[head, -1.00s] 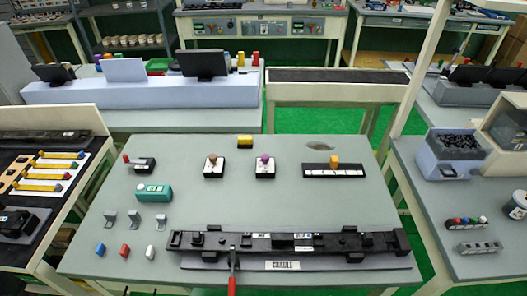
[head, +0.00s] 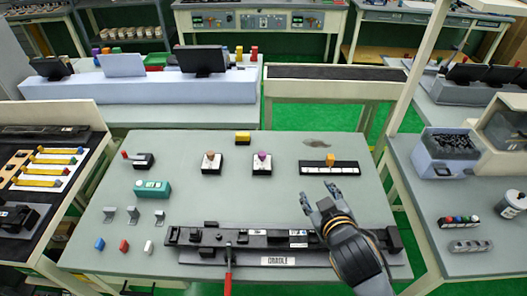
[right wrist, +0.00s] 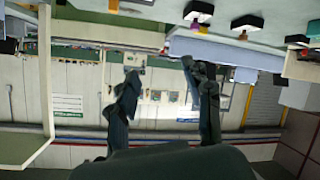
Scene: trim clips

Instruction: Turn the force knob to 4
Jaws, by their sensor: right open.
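Two knobs on black bases with white plates stand on the grey table: a tan one (head: 211,157) and a purple one (head: 262,157). An orange knob or slider (head: 330,159) sits on a long black base with a white strip to their right. I cannot read any labels or settings, so I cannot tell which is the force knob. My right gripper (head: 318,191) is open and empty above the table, in front of the orange piece and apart from it. Its spread fingers (right wrist: 162,80) show in the right wrist view with nothing between them. My left gripper is out of view.
A long black cradle (head: 205,236) with a red-handled lever (head: 228,270) lies along the front. A teal device (head: 153,188), grey clips (head: 133,215) and small coloured pieces (head: 124,246) lie at left. A yellow block (head: 242,138) is at the back. The table's middle is clear.

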